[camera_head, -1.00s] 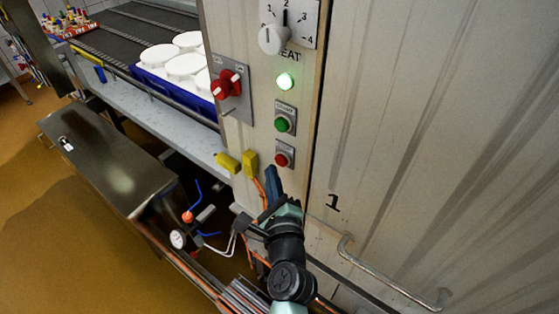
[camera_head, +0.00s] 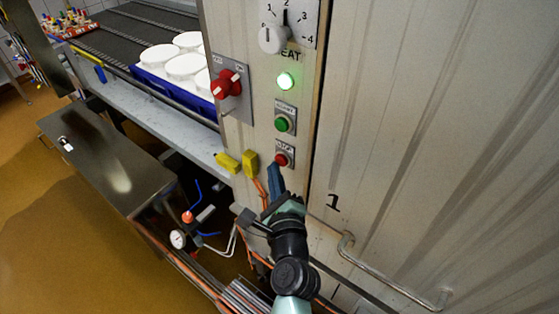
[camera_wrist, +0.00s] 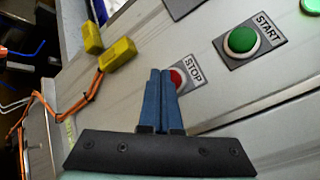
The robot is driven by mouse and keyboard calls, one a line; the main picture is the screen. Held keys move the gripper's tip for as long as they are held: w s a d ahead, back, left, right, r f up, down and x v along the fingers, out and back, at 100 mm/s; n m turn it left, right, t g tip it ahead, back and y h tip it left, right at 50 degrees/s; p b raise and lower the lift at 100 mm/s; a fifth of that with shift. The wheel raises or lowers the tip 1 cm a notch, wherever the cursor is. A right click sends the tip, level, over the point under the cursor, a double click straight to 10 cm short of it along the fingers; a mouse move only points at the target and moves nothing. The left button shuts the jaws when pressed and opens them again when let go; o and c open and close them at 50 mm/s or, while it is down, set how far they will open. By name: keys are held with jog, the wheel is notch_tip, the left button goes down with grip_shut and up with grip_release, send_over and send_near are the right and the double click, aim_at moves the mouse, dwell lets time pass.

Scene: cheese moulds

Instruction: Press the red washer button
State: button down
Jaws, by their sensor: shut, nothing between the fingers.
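The red button (camera_head: 282,160) sits on a small grey plate low on the washer's control panel. In the wrist view the red button (camera_wrist: 177,78) has a STOP label beside it and is partly hidden behind my fingers. My gripper (camera_head: 272,167) is shut and empty, its blue fingers pointing up at the panel just below and left of the button. In the wrist view my fingertips (camera_wrist: 161,71) overlap the left part of the button. I cannot tell whether they touch it.
A green START button (camera_head: 282,124) is above the red one, with a lit green lamp (camera_head: 285,81) higher up. A red rotary switch (camera_head: 227,84) and yellow connectors (camera_head: 250,163) are to the left. A metal handle (camera_head: 390,278) crosses the lower right.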

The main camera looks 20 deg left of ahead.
jog(key=shift+w+d, duration=0.2)
jog(key=shift+w, duration=0.3)
dwell(0.7)
jog(key=shift+s, duration=0.1)
jog(key=shift+s+a, duration=0.3)
jog(key=shift+s, duration=0.45)
jog(key=shift+s, duration=0.1)
jog(key=shift+s+a+p, duration=0.3)
jog(key=shift+s, duration=0.45)
jog(key=shift+s+a+p, duration=0.3)
jog(key=shift+s, duration=0.5)
jog(key=shift+s+a+p, duration=0.3)
jog(key=shift+s, duration=0.45)
